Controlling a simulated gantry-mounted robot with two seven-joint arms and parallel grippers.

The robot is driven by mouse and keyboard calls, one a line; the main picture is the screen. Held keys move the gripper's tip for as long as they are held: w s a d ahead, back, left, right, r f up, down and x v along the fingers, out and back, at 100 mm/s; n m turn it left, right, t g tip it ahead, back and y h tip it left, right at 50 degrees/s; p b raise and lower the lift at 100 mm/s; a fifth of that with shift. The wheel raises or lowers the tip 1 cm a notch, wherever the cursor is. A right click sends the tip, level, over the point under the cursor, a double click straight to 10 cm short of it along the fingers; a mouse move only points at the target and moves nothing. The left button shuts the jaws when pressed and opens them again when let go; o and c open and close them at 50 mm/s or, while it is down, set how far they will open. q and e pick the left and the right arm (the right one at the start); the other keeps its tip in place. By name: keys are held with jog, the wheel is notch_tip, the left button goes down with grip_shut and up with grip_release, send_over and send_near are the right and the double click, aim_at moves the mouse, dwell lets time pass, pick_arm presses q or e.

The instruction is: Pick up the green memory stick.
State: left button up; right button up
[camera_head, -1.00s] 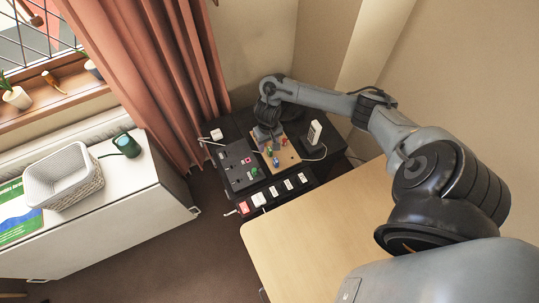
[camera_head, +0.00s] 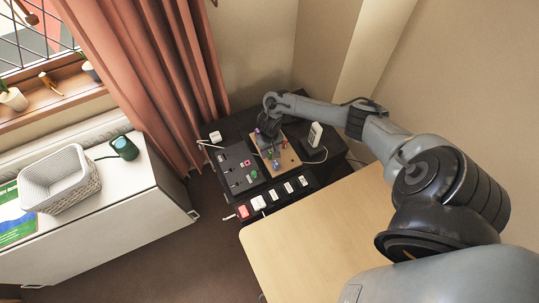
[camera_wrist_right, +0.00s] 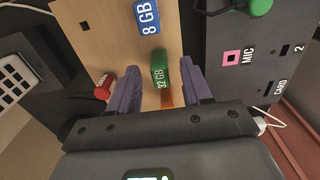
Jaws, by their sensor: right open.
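The green memory stick (camera_wrist_right: 159,72), labelled 32 GB, stands at the wooden board in the right wrist view. My right gripper (camera_wrist_right: 162,71) is open, with one purple finger on each side of the stick and a visible gap to each. In the head view my right gripper (camera_head: 267,142) is low over the wooden board (camera_head: 289,163). There I cannot pick out the green stick with certainty. My left gripper is not in view.
A blue 8 GB stick (camera_wrist_right: 148,18) stands just beyond the green one. A red stick (camera_wrist_right: 104,87) is left of my fingers, and an orange piece (camera_wrist_right: 167,98) lies between them. A black panel (camera_wrist_right: 225,55) adjoins the board. The wooden desk (camera_head: 310,225) is clear.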

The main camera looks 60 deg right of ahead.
jog(key=shift+f, duration=0.75)
grip_shut()
jog(key=shift+r, duration=0.1)
